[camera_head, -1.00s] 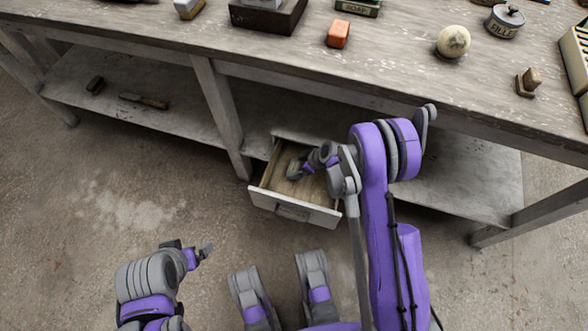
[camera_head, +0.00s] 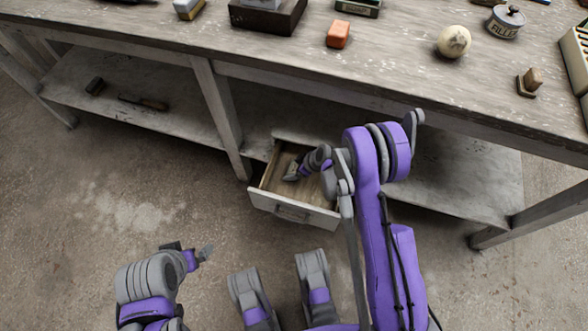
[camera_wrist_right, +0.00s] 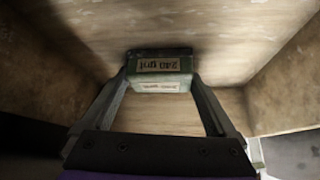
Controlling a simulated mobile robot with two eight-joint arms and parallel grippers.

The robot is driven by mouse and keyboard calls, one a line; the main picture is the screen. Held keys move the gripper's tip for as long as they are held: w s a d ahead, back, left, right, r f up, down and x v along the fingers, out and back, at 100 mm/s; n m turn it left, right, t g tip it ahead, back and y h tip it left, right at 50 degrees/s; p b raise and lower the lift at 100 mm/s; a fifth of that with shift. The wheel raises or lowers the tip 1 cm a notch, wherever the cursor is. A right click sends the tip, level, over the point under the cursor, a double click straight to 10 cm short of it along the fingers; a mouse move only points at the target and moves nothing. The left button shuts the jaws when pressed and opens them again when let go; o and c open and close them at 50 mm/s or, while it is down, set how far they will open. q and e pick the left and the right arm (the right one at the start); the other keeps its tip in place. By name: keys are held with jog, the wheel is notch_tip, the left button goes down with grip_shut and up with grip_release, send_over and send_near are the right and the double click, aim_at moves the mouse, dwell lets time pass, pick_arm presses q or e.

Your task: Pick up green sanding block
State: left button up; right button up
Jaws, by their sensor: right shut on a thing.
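The green sanding block (camera_wrist_right: 160,66) shows in the right wrist view, with "240 grit" labels on its faces. My right gripper (camera_wrist_right: 161,84) is shut on it, with one finger at each side. In the head view my right gripper (camera_head: 290,176) reaches into the open drawer (camera_head: 292,210) under the workbench; the block is hardly visible there. I cannot tell whether the block touches the drawer floor. My left gripper (camera_head: 206,253) is over the floor at lower left, apart from the drawer; its jaws are too small to read.
The drawer walls stand close around my right gripper. The lower shelf (camera_head: 180,122) holds dark tools. The floor at left is clear.

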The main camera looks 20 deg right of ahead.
jog(key=shift+r, duration=0.25)
jog(key=s+d+p, duration=0.2)
jog(key=s+d, duration=0.1)
jog(key=shift+r, duration=0.4)
notch_tip(320, 180, up, 14)
jog(key=p, duration=0.3)
jog(key=shift+f, duration=0.15)
jog(key=shift+w, duration=0.1)
